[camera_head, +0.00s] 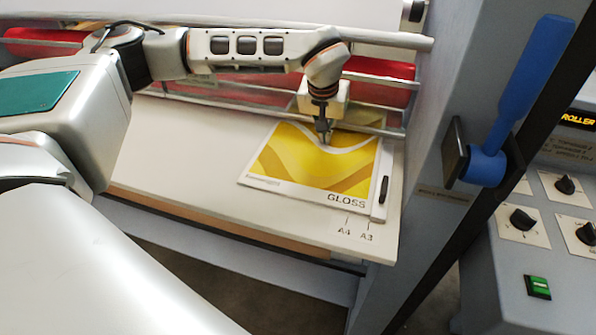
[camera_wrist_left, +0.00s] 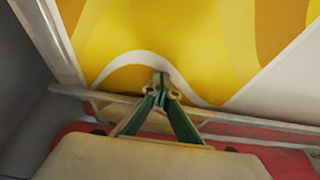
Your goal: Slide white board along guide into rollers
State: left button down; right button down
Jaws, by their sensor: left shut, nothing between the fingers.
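The white board (camera_head: 276,182), printed with yellow waves and the word GLOSS, lies flat on the feed table at its right side. The white guide (camera_head: 381,197) runs along the board's right edge; they look touching or nearly so. The red rollers (camera_head: 385,92) lie behind a metal bar at the back. My left gripper (camera_head: 326,140) is shut and empty, pointing down at the far part of the board. In the left wrist view its closed fingertips (camera_wrist_left: 161,88) are over the yellow print (camera_wrist_left: 205,45); whether they touch it I cannot tell. My right gripper is not in view.
The pale feed table (camera_head: 190,150) is clear left of the board, with A4 and A3 marks at its front right. A grey frame post (camera_head: 440,130) stands at the right with a blue lever (camera_head: 527,85). A control panel (camera_head: 550,220) with black knobs is beyond it.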

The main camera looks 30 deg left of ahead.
pick_arm(q)
jog(key=shift+w+f, duration=0.1)
jog(key=shift+w, duration=0.2)
dwell(0.4)
jog(key=shift+w+r, duration=0.1)
jog(key=shift+r, duration=0.95)
jog(key=shift+r, duration=2.5)
